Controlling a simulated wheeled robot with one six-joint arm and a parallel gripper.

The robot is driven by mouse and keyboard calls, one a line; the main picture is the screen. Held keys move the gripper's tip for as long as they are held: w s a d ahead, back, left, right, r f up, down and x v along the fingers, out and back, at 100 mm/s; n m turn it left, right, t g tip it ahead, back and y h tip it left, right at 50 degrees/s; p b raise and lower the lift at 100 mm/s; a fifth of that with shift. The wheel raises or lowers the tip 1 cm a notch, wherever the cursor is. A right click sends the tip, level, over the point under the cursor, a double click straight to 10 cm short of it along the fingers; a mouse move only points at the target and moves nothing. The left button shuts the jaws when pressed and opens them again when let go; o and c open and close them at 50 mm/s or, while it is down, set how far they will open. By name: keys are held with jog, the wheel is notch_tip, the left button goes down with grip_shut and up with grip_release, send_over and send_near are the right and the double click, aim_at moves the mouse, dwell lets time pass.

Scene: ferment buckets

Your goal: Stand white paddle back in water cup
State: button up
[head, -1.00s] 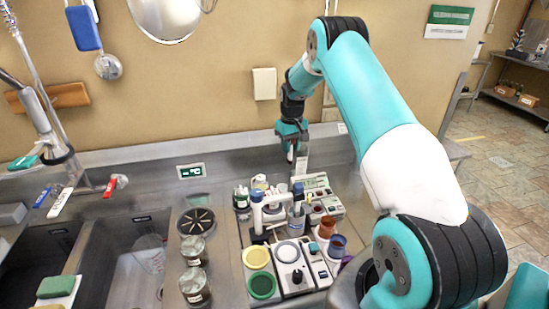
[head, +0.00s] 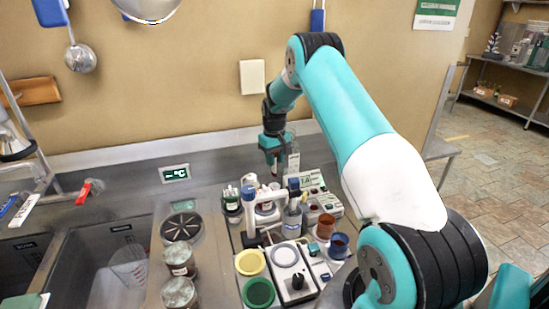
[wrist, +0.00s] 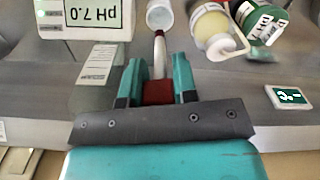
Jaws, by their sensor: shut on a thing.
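My gripper (head: 273,160) is at the back of the counter near the wall, left of the pH meter (head: 318,195). In the wrist view its two teal fingers (wrist: 158,88) are shut on the dark red grip of the white paddle (wrist: 159,52). The paddle's thin white shaft points away from the gripper toward a small white cup (wrist: 160,14) at the top edge. Whether the tip touches that cup, and whether it is the water cup, I cannot tell. In the head view the paddle is small and mostly hidden.
A clear labelled container (wrist: 97,72) stands close beside my gripper. A wash bottle (head: 292,222), a white-armed stand (head: 262,208), green-labelled jars (head: 231,204) and coloured cups (head: 326,225) crowd the station. A temperature display (head: 175,173) is on the left, above the sinks (head: 100,262).

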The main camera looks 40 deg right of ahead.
aim_at(275, 176)
jog(key=shift+f+b, duration=2.85)
jog(key=shift+f, duration=1.75)
jog(key=o, duration=1.5)
jog(key=shift+c, duration=0.2)
jog(key=shift+r, duration=0.15)
jog(key=shift+r+p, duration=1.8)
jog(key=shift+r, duration=1.15)
